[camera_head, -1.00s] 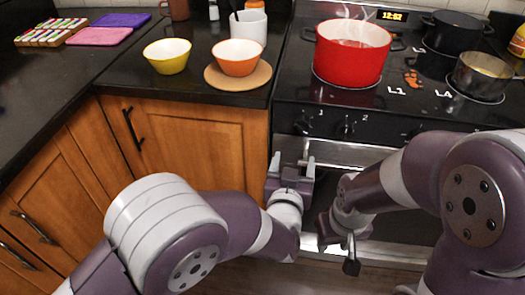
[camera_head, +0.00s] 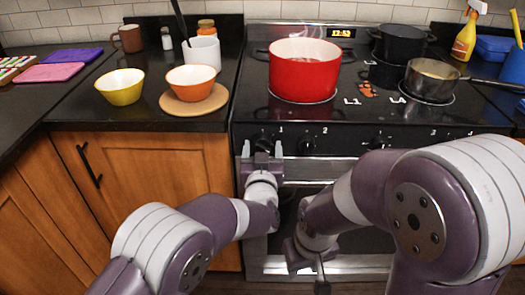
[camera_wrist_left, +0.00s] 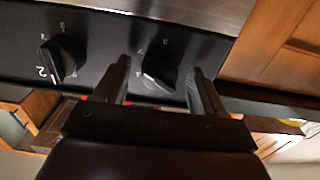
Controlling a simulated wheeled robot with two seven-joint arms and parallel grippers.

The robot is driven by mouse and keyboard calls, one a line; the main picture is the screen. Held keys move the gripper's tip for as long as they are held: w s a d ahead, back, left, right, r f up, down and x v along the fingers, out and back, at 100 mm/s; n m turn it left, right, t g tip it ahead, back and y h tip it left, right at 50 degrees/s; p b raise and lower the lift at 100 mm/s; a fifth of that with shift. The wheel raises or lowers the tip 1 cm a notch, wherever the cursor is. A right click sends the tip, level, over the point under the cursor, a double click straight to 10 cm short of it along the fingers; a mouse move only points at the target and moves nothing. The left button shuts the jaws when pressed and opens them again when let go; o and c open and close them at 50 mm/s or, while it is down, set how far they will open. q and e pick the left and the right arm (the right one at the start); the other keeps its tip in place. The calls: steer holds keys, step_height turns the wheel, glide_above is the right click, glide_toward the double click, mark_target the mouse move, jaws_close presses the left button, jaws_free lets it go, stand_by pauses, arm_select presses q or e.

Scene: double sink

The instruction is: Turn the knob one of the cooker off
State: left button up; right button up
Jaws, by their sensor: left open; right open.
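The cooker (camera_head: 340,122) has a black front panel with a row of dark knobs. Knob one (camera_head: 262,141) is at the panel's left end, partly hidden behind my left gripper (camera_head: 262,149). In the left wrist view, my left gripper (camera_wrist_left: 161,68) is open, with its two fingers either side of knob one (camera_wrist_left: 160,72). I cannot tell whether they touch it. Knob two (camera_head: 306,145) is just to the right; it also shows in the left wrist view (camera_wrist_left: 56,62). My right gripper (camera_head: 306,258) is open and low before the oven door, away from the knobs.
A red pot (camera_head: 304,72) stands on the hob, with a black pot (camera_head: 400,44) and a saucepan (camera_head: 432,80) to its right. Bowls and a white cup (camera_head: 202,52) are on the counter at left. An oven handle runs below the panel.

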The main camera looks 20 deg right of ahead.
arm_select(q)
steer(key=c, duration=1)
steer(key=shift+c, duration=0.2)
